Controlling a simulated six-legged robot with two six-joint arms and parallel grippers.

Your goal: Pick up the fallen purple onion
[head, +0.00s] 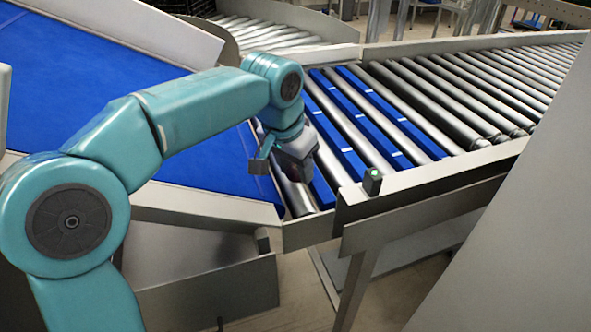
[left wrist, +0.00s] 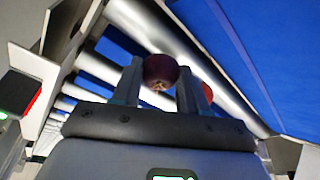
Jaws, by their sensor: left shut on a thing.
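The purple onion (left wrist: 160,70) is dark and round and sits between the two fingers of my left gripper (left wrist: 158,84) in the left wrist view. The gripper is shut on it. In the head view my left gripper (head: 282,160) hangs over the near left end of the roller conveyor, and a small dark part beside it may be the onion, but I cannot tell. A red round thing (left wrist: 206,92) shows partly behind the right finger in the left wrist view; what it is I cannot tell. My right gripper is not in view.
The roller conveyor (head: 440,95) has several blue strips (head: 345,110) between its rollers. A blue belt (head: 60,80) with metal side walls lies at the left. A grey panel stands at the right.

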